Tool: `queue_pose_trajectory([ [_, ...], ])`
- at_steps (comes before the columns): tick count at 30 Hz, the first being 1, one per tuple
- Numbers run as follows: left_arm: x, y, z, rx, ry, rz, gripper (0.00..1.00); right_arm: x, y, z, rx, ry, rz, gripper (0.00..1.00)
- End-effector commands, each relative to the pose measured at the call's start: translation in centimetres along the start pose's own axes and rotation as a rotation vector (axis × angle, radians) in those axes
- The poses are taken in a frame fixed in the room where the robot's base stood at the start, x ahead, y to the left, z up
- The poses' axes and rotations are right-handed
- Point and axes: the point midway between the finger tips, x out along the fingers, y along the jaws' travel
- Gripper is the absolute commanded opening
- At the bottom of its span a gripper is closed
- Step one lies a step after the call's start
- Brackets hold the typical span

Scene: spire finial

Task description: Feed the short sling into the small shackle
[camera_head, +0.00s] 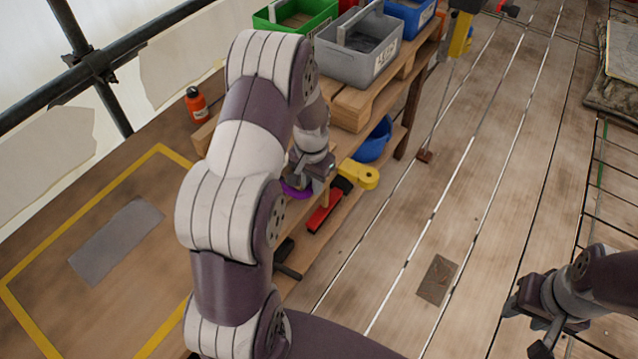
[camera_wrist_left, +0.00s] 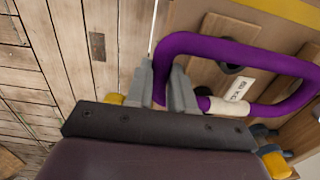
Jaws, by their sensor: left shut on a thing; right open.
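The short sling is a purple loop with a white label, and it fills the upper right of the left wrist view (camera_wrist_left: 240,47). My left gripper (camera_wrist_left: 163,88) is shut on one side of the loop, with the rest extending to the right. In the head view the left gripper (camera_head: 304,180) is over the shelf unit, largely behind my own arm, and only a bit of the purple sling (camera_head: 296,191) shows below it. My right gripper (camera_head: 532,325) is open and empty over the floor at the lower right. I cannot make out the small shackle in either view.
Grey (camera_head: 359,50) and green (camera_head: 296,17) bins stand on the wooden shelf unit. A yellow tool (camera_head: 360,174), a red tool (camera_head: 325,214) and a blue bowl (camera_head: 374,142) sit lower. An orange bottle (camera_head: 196,104) stands left. Plank floor (camera_head: 400,260) is largely clear.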

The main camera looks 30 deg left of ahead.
Motion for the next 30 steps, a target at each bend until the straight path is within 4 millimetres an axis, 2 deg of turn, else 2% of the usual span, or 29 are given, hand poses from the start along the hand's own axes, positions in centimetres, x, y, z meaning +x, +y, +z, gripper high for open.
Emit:
queue_pose_trajectory([
  [30, 0.1, -6.7, -0.1, -0.001, 0.001, -0.001, 0.0, -0.6, 0.0, -0.1, 0.0, 0.0, 0.0, 0.43],
])
